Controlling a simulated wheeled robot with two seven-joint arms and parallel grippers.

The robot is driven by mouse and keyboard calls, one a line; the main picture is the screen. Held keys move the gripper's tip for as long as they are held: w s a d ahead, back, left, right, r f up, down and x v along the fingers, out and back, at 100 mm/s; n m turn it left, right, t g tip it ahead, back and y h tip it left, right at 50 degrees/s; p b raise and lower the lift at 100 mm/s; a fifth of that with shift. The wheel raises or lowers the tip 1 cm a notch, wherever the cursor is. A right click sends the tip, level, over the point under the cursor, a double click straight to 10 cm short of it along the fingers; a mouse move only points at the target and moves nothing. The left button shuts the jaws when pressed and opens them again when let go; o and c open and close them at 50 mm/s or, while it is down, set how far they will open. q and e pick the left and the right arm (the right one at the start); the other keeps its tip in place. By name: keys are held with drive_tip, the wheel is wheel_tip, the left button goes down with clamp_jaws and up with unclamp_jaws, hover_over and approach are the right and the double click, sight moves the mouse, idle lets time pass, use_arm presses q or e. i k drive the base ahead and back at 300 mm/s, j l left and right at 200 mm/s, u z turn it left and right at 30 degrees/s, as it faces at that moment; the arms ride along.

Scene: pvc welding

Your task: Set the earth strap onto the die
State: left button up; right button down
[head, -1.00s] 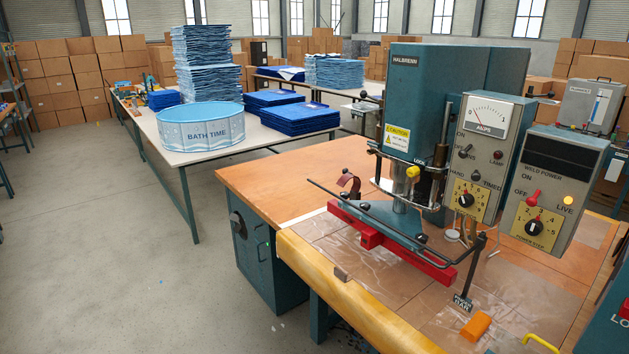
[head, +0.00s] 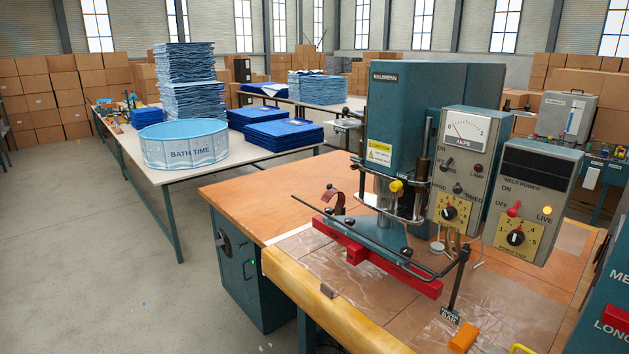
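The welding press (head: 412,118), a teal Halbrenn machine, stands on the wooden workbench at the right of the head view. Under its head is a teal plate (head: 368,231) with a long red bar (head: 372,255) along its front, which appears to be the die. A brown, curled strap (head: 334,195), which looks like the earth strap, stands at the left end of the plate, behind a thin dark rod. I cannot tell whether it touches the die. Neither of my grippers is in view.
Clear sheet (head: 390,300) lies over the bench front, beside a padded yellow edge (head: 315,300). An orange block (head: 463,338) lies at the front right. Control boxes (head: 530,200) hang right of the press. The bench's left part (head: 262,198) is bare. Floor at left is clear.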

sight(332, 191)
drive_tip(key=i+j, duration=0.25)
drive_tip(key=j, duration=0.15)
drive_tip(key=i+j, duration=0.5)
drive_tip(key=j, duration=0.25)
drive_tip(key=i+j, duration=0.25)
drive_tip(key=j, duration=0.15)
drive_tip(key=i+j, duration=0.25)
drive_tip(key=i+j+z, duration=0.1)
drive_tip(key=i+j, duration=0.15)
drive_tip(key=j, duration=0.25)
drive_tip(key=i+j, duration=0.2)
drive_tip(key=j, duration=0.2)
